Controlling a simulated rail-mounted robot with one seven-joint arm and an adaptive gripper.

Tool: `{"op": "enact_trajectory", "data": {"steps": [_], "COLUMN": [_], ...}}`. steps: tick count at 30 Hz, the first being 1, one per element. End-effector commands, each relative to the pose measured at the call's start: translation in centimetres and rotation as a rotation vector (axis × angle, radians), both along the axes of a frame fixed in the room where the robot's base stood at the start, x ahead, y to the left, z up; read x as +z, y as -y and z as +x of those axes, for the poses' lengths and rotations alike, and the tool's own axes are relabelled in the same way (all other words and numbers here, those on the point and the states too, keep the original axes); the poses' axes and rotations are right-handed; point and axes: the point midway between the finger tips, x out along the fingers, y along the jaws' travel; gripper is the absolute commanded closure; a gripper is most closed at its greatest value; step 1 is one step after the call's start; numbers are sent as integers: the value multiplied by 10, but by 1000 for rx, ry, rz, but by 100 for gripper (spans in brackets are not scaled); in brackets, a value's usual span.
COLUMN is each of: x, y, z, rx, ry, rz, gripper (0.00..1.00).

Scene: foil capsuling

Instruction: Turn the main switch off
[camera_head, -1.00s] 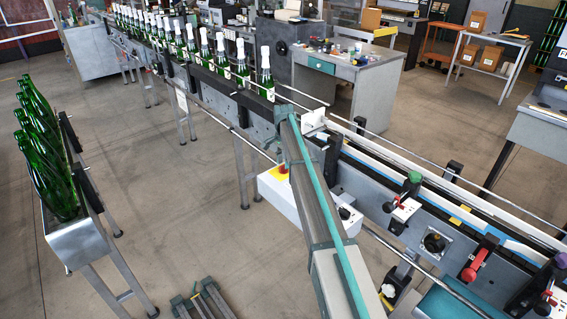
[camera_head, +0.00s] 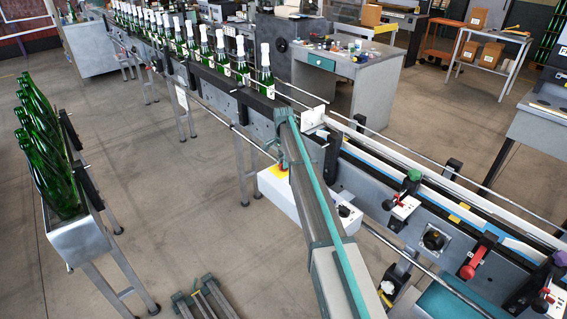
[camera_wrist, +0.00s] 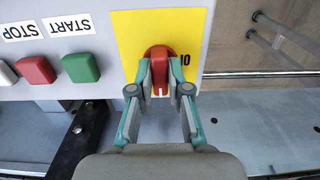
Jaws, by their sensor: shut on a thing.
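The main switch is a red rotary knob (camera_wrist: 160,66) on a yellow plate (camera_wrist: 130,32), at the top middle of the wrist view. A white mark on the knob points toward my gripper, and the digits 1 and 0 are printed beside it, upside down. My gripper (camera_wrist: 160,85) has its two teal and grey fingers closed on the knob's sides. In the head view the white control box (camera_head: 282,193) with the yellow plate (camera_head: 279,171) sits at the conveyor's side, and my arm partly hides it. The knob is mostly hidden there.
Beside the switch are a green START button (camera_wrist: 80,67), a red button (camera_wrist: 36,70) labelled STOP and a white button (camera_wrist: 5,73). The conveyor (camera_head: 400,205) runs behind the box, carrying green bottles (camera_head: 220,52).

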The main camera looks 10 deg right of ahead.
Motion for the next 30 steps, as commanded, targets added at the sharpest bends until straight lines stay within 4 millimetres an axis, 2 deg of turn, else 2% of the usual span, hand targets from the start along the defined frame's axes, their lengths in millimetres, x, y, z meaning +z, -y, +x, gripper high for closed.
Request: {"op": "enact_trajectory", "data": {"steps": [8,14,30], "x": [-1,-2,-1], "y": [0,0,0], "z": [0,0,0], "rx": [53,168,663], "ry": [0,0,0], "rz": [0,0,0], "gripper": [100,100,100]}}
